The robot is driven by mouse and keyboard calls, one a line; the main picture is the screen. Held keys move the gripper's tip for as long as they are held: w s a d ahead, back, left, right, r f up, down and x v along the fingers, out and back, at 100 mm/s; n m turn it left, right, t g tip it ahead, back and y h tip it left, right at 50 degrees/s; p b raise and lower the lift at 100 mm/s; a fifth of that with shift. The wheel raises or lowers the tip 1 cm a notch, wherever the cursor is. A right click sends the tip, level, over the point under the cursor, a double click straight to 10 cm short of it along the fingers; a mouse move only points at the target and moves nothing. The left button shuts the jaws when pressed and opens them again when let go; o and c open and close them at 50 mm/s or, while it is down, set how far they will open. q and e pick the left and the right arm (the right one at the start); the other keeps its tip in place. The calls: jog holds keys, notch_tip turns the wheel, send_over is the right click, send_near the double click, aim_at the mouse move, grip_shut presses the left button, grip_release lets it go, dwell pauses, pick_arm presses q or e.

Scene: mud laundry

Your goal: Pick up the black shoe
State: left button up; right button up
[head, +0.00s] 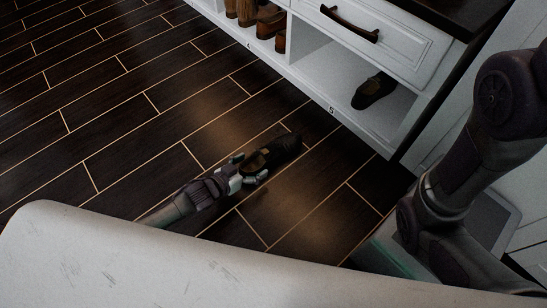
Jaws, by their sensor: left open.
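My left gripper (257,170) reaches in from the lower left. Its fingers are open on either side of the near end of the shoe. I cannot tell whether they touch it. Another black shoe (373,91) stands in the cabinet's right cubby. My right arm rises at the right, and its gripper does not show.
The white cabinet (318,96) holds several brown shoes (263,20) in a left cubby, with a drawer (385,35) above the right one. A pale, scuffed surface (120,262) fills the bottom. The floor (100,110) at the left is clear.

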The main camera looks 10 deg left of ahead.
pick_arm(q)
jog(key=shift+b+x, duration=0.5)
jog(key=shift+x, duration=0.65)
jog(key=shift+r, duration=0.1)
jog(key=c, duration=1.6)
